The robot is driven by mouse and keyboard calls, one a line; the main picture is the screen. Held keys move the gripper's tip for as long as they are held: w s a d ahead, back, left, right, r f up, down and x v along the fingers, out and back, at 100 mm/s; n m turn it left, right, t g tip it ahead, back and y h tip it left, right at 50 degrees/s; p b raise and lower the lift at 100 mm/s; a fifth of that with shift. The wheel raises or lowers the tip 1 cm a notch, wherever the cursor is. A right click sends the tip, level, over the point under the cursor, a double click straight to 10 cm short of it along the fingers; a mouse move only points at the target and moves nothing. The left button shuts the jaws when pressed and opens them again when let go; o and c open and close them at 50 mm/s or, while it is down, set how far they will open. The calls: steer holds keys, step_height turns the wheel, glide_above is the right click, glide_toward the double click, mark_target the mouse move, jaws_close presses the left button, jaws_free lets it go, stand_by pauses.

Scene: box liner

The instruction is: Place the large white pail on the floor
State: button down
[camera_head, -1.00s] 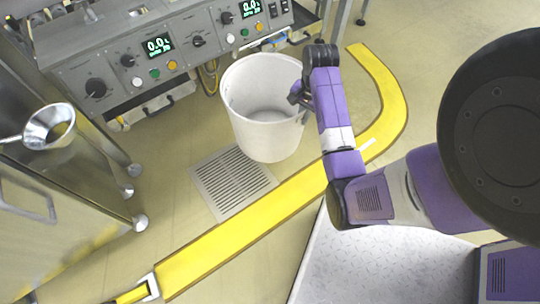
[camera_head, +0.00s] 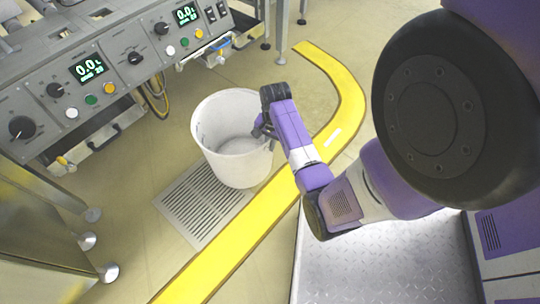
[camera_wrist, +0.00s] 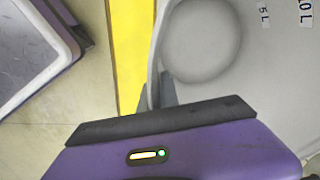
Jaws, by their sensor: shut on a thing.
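The large white pail (camera_head: 236,168) is upright, its open top facing up, beside the floor grate in the head view. My gripper (camera_head: 262,128) is at the pail's right rim and shut on its wall. In the wrist view the pail's pale inside (camera_wrist: 265,75) fills the right side, with printed volume marks, and my gripper (camera_wrist: 160,100) meets its wall at the left. Whether the pail's base touches the floor (camera_head: 140,228) cannot be told.
A metal floor grate (camera_head: 200,205) lies below left of the pail. A yellow floor strip (camera_head: 230,250) curves past its right side. A control panel machine (camera_head: 100,75) stands at upper left, a steel cabinet (camera_head: 40,235) at lower left. Floor behind the pail is clear.

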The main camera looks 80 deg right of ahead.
mark_target(270, 155)
steer(key=shift+d+f+b, duration=0.1)
steer(key=shift+f+b, duration=1.15)
steer(key=shift+f, duration=1.2)
steer(key=c, duration=2)
jaws_free()
steer(key=shift+f, duration=0.15)
steer(key=shift+c, duration=0.2)
steer(key=o, duration=0.4)
steer(key=shift+o, duration=0.2)
step_height(270, 155, up, 12)
steer(key=p, duration=0.6)
steer(key=shift+s, duration=0.4)
